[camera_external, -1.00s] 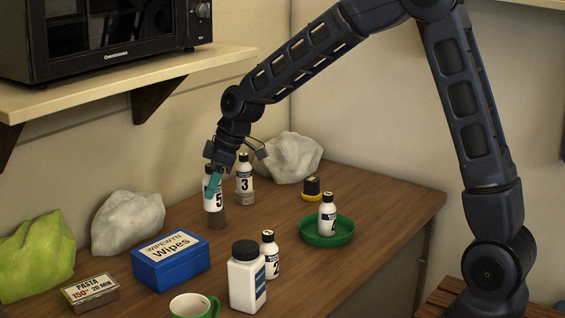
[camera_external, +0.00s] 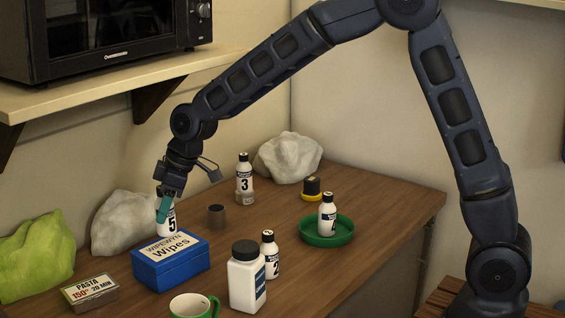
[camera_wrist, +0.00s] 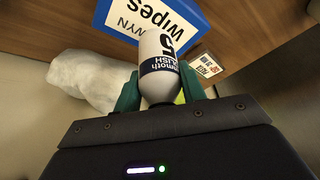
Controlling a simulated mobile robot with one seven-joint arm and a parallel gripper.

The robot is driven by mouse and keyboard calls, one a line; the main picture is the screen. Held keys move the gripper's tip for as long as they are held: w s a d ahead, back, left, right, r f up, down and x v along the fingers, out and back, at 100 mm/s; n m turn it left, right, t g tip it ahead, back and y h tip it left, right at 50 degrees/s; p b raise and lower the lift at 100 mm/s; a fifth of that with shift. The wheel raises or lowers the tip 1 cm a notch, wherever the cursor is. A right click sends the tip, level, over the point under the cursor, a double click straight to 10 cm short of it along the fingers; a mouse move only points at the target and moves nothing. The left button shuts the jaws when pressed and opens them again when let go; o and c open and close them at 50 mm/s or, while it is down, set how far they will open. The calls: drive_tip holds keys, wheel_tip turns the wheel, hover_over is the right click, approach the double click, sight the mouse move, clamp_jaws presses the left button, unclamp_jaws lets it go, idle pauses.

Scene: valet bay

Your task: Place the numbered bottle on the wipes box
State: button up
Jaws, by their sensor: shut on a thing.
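My gripper (camera_external: 165,200) is shut on the white bottle numbered 5 (camera_external: 167,217), which is upright with a dark cap. The blue wipes box (camera_external: 172,268) has a white label on top and stands at the front left of the table. The bottle's lower end is over the back part of the box in the external view; I cannot tell whether it touches the lid. In the wrist view the bottle (camera_wrist: 158,50) sits between the teal fingers (camera_wrist: 160,95), and its base overlaps the edge of the wipes box (camera_wrist: 195,20).
Bottle 3 (camera_external: 244,178) stands on a grey stand behind; a bare dark cylinder (camera_external: 217,216) stands nearer. Bottle 2 (camera_external: 270,255), a large white bottle (camera_external: 246,280), a mug (camera_external: 190,306) and a pasta tin (camera_external: 90,292) are near the box. A green dish (camera_external: 345,236) holds another bottle.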

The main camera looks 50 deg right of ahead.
drive_tip(key=shift+f, duration=1.65)
drive_tip(key=o, duration=1.1)
drive_tip(key=shift+f, duration=0.1)
drive_tip(key=shift+c, duration=0.2)
drive_tip(key=v, duration=0.7)
drive_tip(key=shift+r, duration=0.35)
drive_tip(key=shift+d, duration=0.1)
